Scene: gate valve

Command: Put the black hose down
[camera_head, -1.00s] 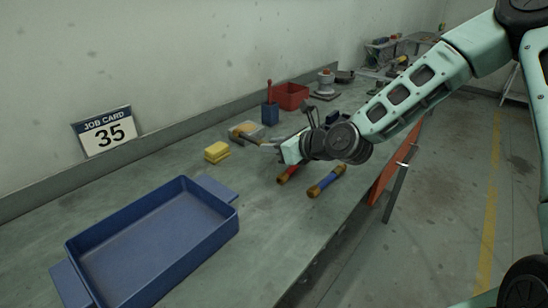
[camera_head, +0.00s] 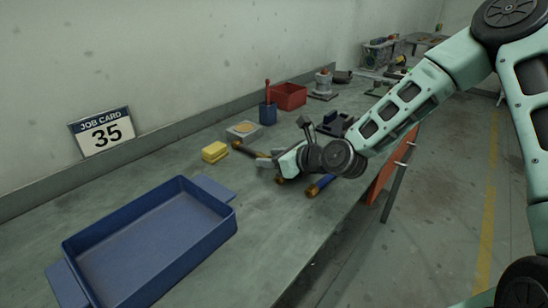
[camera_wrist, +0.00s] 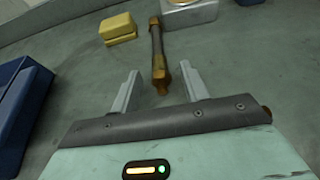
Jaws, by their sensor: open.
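The black hose (camera_wrist: 157,45), dark with brass-coloured ends, lies on the grey bench. In the head view the hose (camera_head: 247,150) shows just left of my gripper, partly hidden by it. My gripper (camera_wrist: 159,70) is open, with the hose's near brass end between its two fingertips and a gap on each side. In the head view my gripper (camera_head: 266,160) is low over the bench.
A blue tray (camera_head: 83,245) stands front left. A yellow sponge-like block (camera_head: 215,152), a grey dish (camera_head: 242,130), a blue holder (camera_head: 268,113) and a red bin (camera_head: 290,96) are behind. A blue hose (camera_head: 319,187) lies right of my gripper, near the bench edge.

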